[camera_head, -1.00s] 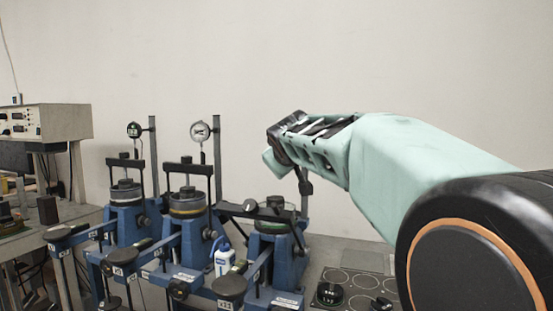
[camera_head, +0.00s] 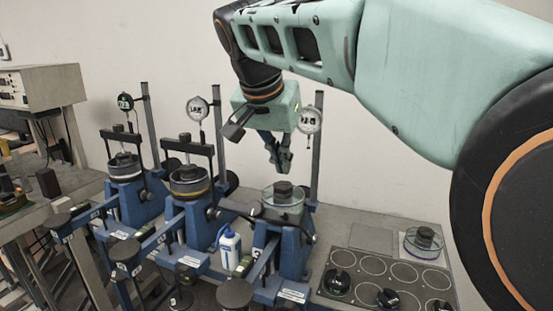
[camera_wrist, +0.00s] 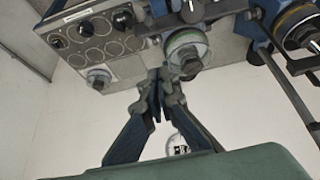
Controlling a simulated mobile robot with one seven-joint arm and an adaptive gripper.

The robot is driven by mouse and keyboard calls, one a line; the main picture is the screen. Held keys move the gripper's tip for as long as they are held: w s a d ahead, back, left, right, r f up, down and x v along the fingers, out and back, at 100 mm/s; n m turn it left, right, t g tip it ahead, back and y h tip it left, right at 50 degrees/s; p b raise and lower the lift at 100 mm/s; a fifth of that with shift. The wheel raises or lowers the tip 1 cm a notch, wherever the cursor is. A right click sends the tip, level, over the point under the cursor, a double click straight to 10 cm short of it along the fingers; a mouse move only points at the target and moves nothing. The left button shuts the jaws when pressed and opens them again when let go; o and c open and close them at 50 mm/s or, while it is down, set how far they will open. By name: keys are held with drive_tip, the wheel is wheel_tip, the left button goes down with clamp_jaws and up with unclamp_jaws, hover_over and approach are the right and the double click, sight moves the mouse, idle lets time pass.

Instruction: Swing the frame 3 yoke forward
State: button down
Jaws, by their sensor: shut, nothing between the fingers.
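Three blue lever frames stand in a row: left (camera_head: 127,205), middle (camera_head: 190,235) and right (camera_head: 293,250). Their number tags are too small to read surely. The left and middle frames have dark yokes, (camera_head: 120,134) and (camera_head: 187,147), upright over their cells. No upright yoke shows over the right frame's cell (camera_head: 283,206); a dark bar (camera_head: 234,208) lies low at its left, and I cannot tell whether it is the yoke. My gripper (camera_head: 284,172) points down, shut and empty, just above that cell. It also shows in the wrist view (camera_wrist: 158,76), beside a round cell (camera_wrist: 187,52).
A dial gauge (camera_head: 309,119) on a post stands behind the right frame, close to my gripper. A white bottle (camera_head: 229,248) stands between the middle and right frames.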

sight(282, 211)
drive_tip(key=x, duration=0.7)
drive_tip(key=shift+d+f, duration=0.1)
drive_tip(key=shift+f, duration=0.2)
drive_tip(key=shift+s+a+f, duration=0.25)
drive_tip(key=shift+s+f, duration=0.15)
drive_tip(key=shift+s, duration=0.15)
drive_tip(key=shift+s+a+f, duration=0.25)
drive_tip(key=shift+s+f, duration=0.2)
drive_tip(key=shift+s, duration=0.1)
drive_tip(key=shift+s+a+f, duration=0.1)
drive_tip(key=shift+s+f, duration=0.1)
drive_tip(key=shift+f, duration=0.1)
drive_tip(key=shift+f, duration=0.1)
